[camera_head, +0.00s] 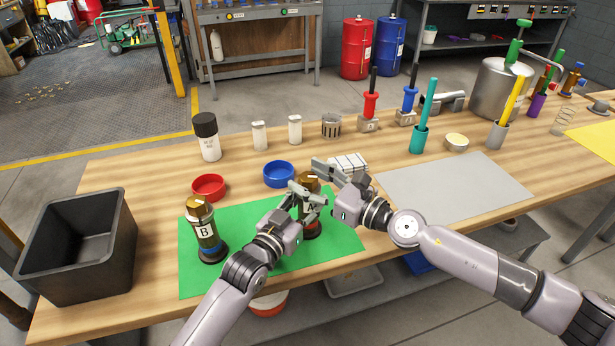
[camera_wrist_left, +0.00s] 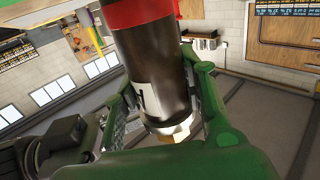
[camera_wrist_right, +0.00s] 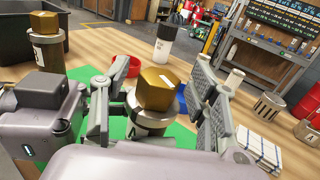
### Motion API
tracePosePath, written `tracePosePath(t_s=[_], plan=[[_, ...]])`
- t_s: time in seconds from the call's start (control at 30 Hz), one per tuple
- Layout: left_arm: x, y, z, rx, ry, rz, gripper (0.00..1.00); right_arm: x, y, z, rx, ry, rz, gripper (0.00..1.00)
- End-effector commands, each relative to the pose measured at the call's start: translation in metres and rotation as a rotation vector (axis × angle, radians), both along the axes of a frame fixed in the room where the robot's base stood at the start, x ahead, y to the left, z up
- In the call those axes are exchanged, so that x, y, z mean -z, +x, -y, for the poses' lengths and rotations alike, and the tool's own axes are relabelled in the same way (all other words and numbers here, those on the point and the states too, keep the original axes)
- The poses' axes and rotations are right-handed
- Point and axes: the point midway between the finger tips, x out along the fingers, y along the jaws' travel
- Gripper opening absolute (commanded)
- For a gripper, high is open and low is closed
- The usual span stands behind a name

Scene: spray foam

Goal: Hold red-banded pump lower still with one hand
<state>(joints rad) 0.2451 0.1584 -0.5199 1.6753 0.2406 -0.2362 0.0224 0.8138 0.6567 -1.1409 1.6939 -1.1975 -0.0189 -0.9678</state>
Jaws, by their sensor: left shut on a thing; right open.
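The red-banded pump (camera_head: 312,229), labelled A, stands upright on the green mat (camera_head: 345,248). My left gripper (camera_head: 306,205) is shut on its body; the left wrist view shows the dark cylinder (camera_wrist_left: 152,75) between the green-tinted fingers, with the red band (camera_wrist_left: 137,12) at the top of that picture. My right gripper (camera_head: 322,180) is open at the pump's top. In the right wrist view its fingers stand apart on either side of the brass hex cap (camera_wrist_right: 156,88). The grippers hide part of the pump in the head view.
Pump B (camera_head: 205,232), with a blue band, stands on the mat's left part. A red ring dish (camera_head: 208,187) and a blue one (camera_head: 279,174) lie behind. A black bin (camera_head: 75,245) is at left, a folded cloth (camera_head: 350,165) behind my right gripper. The grey mat (camera_head: 455,190) is clear.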

Motion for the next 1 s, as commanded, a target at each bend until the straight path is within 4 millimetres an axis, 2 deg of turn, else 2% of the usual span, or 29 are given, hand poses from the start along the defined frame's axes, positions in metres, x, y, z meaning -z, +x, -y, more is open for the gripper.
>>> tracePosePath(t_s=[0.1,0.4,1.0], plan=[[-0.0001,0.0004,-0.0005,-0.001,0.000,0.000,0.00,-0.0004,0.0043,-0.0059,-0.001,-0.001,0.001,0.54],[-0.0002,0.0005,-0.0006,-0.001,0.001,0.001,0.00,-0.0001,0.0054,-0.0068,0.000,0.000,0.000,0.54],[-0.0005,0.0006,-0.0008,-0.002,0.000,0.001,0.00,-0.0001,0.0053,-0.0066,0.000,-0.001,0.001,0.14]])
